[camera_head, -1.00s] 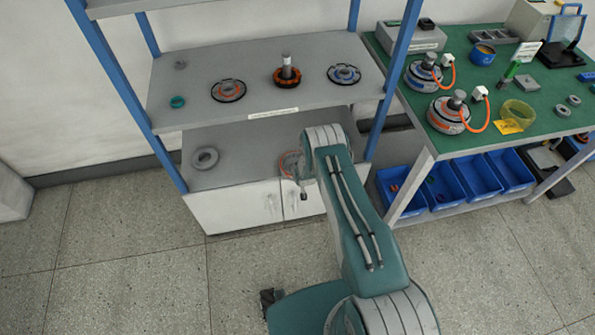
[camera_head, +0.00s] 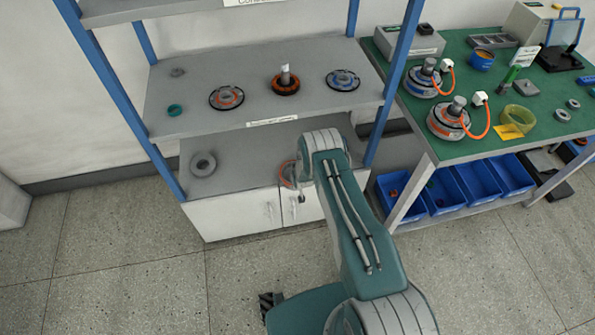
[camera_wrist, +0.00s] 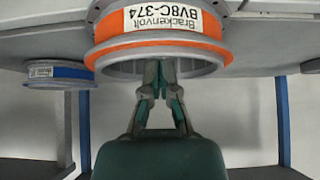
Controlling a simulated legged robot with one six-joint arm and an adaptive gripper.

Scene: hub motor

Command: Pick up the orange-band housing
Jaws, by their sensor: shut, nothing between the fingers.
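The orange-band housing (camera_wrist: 160,45) fills the top middle of the wrist view. It is a grey ring with an orange band and a white label reading "Brackenvolt BV8C-374" upside down. My gripper (camera_wrist: 160,66) is shut and empty, its fingertips overlapping the housing's open face in the picture. I cannot tell whether they touch it or reach into it. In the head view an orange ring (camera_head: 287,174) shows on the lower shelf, mostly hidden behind my arm.
A blue-band housing (camera_wrist: 58,72) sits left in the wrist view. The lower shelf (camera_head: 235,163) also holds a grey ring (camera_head: 203,164). The upper shelf (camera_head: 195,110) holds several motor parts. Blue rack posts (camera_head: 401,75) and a green-topped bench (camera_head: 470,125) stand right.

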